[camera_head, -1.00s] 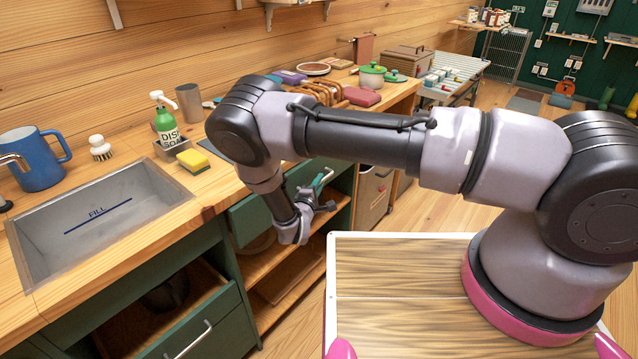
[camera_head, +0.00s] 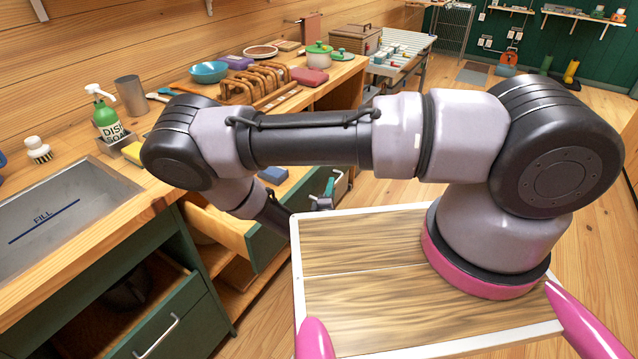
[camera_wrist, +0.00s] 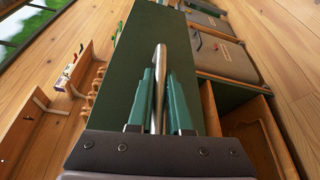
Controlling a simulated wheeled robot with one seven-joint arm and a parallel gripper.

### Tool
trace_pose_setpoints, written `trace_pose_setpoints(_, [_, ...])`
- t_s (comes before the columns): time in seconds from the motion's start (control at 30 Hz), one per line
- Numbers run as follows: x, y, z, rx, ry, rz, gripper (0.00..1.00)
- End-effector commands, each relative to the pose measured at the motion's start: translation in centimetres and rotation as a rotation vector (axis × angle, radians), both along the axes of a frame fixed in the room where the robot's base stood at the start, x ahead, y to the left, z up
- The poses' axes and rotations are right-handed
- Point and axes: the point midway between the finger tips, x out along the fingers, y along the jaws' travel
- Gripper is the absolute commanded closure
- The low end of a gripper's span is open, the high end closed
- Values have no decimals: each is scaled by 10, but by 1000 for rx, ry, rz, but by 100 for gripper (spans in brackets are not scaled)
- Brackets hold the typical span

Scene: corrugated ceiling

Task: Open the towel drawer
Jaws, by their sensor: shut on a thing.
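The towel drawer (camera_head: 267,246) is pulled out from under the counter, with its green front and pale wooden side showing. A blue folded cloth (camera_head: 273,174) shows inside it, partly behind my arm. In the wrist view the green front (camera_wrist: 143,55) stands ahead, with its metal bar handle (camera_wrist: 161,58) between the teal fingers. My gripper (camera_wrist: 159,97) is shut on this handle. In the head view my gripper (camera_head: 328,188) is partly visible at the right end of the drawer front.
A lower drawer with a metal handle (camera_head: 158,335) is at the left. The counter holds a sink (camera_head: 60,215), a soap bottle (camera_head: 106,115), a wooden rack (camera_head: 262,85) and a green-lidded pot (camera_head: 319,55).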

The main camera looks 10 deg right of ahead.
Motion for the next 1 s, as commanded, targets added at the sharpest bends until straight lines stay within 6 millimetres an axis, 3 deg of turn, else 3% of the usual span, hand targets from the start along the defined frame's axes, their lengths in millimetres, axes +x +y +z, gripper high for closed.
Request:
trace_pose_setpoints(0.53, [-7, -6, -2, 1, 7, 4, 100])
trace_pose_setpoints(0.57, [-7, -6, -2, 1, 7, 4, 75])
trace_pose_setpoints(0.6, [-7, -6, -2, 1, 7, 4, 60])
trace_pose_setpoints(0.63, [-7, -6, -2, 1, 6, 3, 53])
trace_pose_setpoints(1.0, [-6, -7, 4, 1, 2, 2, 53])
